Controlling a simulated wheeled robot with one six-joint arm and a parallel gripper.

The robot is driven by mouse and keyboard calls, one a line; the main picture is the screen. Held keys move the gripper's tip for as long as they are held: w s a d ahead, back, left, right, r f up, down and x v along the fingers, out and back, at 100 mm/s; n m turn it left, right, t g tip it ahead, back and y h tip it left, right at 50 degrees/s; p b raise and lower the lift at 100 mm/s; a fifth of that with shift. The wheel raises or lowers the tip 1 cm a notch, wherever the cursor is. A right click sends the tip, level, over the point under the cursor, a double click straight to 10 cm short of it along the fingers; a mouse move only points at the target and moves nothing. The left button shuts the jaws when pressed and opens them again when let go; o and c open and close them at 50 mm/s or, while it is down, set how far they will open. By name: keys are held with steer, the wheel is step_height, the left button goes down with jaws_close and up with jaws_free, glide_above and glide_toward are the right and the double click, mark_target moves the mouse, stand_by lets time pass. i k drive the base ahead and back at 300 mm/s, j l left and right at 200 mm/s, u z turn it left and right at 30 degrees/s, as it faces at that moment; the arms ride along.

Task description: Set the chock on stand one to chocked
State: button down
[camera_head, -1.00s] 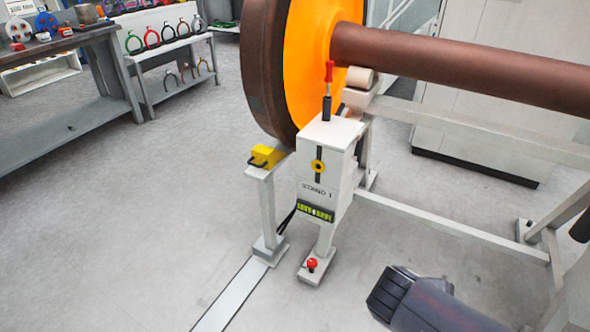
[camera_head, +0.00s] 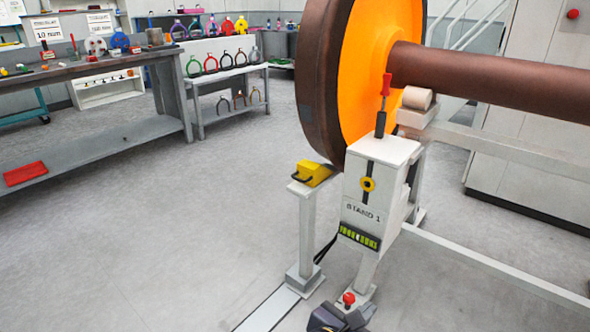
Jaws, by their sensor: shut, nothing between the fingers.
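The chock (camera_head: 315,172) is a yellow block with a black handle on its left side. It sits on top of a slim white post beside the lower edge of the large wheel (camera_head: 322,85); I cannot tell whether it touches the wheel. Stand one (camera_head: 366,200) is a white box labelled STAND 1, just right of the chock. It has a yellow ring in a dark slot, a red-handled lever on top and a green-marked strip below. My gripper (camera_head: 340,318) is at the bottom edge, partly cut off, low in front of the stand and apart from the chock. It is shut and empty.
A red button (camera_head: 348,299) is on the stand's foot, close to my gripper in the picture. A brown axle (camera_head: 490,75) runs right from the orange wheel face. A workbench (camera_head: 90,68) and a rack of coloured shackles (camera_head: 222,75) stand at left. Floor left of the post is clear.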

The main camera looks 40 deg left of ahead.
mark_target(309, 172)
steer(key=i+j, duration=0.15)
steer(key=j, duration=0.25)
steer(key=i+j, duration=0.15)
steer(key=j, duration=0.2)
steer(key=i+j, duration=0.15)
steer(key=j, duration=0.25)
steer(key=i+j+u, duration=0.1)
steer(key=j, duration=0.25)
steer(key=i+j, duration=0.4)
steer(key=j, duration=0.35)
